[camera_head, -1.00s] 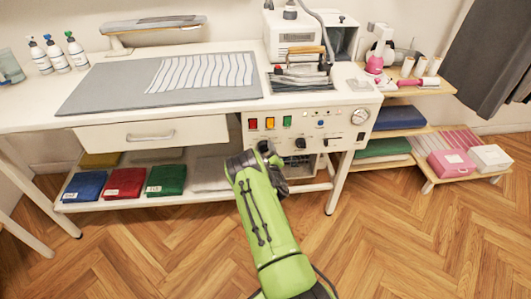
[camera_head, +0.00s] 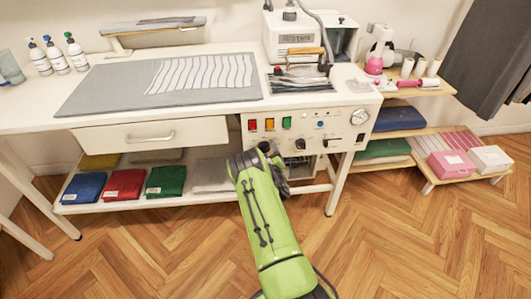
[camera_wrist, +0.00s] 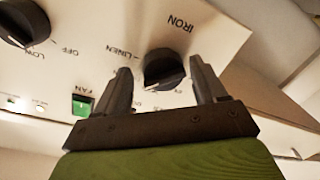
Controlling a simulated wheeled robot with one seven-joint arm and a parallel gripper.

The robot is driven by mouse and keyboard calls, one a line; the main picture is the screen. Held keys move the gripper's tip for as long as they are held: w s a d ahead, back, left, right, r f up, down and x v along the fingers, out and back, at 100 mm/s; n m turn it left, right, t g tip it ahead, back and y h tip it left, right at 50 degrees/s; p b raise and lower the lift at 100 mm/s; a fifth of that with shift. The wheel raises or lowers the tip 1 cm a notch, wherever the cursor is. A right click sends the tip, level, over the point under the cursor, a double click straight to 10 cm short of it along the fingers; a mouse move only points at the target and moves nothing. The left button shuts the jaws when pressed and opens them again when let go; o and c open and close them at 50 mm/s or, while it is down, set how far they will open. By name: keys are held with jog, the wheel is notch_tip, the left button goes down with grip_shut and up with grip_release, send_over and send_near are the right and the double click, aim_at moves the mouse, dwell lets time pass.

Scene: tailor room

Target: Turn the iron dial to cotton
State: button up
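The iron dial (camera_wrist: 165,70) is a round black knob on the white control panel, with "IRON" and "LINEN" printed beside it in the wrist view. My gripper (camera_wrist: 161,72) is open, with one dark finger on each side of the dial. I cannot tell whether the fingers touch it. The dial's pointer and the word cotton cannot be read clearly; other labels by the dial are partly hidden. In the head view my gripper (camera_head: 268,154) is at the lower left of the panel (camera_head: 340,128) and covers the dial.
A second black knob (camera_wrist: 24,22) with "OFF" and "LOW" labels sits beside the dial. A lit green switch (camera_wrist: 83,105) is close to one finger. Red, orange and green switches show above my gripper. A shelf with folded cloths (camera_head: 125,183) lies below the table, to the left.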

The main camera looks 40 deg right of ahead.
jog(key=shift+a, duration=0.1)
jog(key=p+v, duration=0.3)
jog(key=v, duration=1.2)
jog(key=shift+s, duration=0.35)
jog(key=shift+a, duration=0.1)
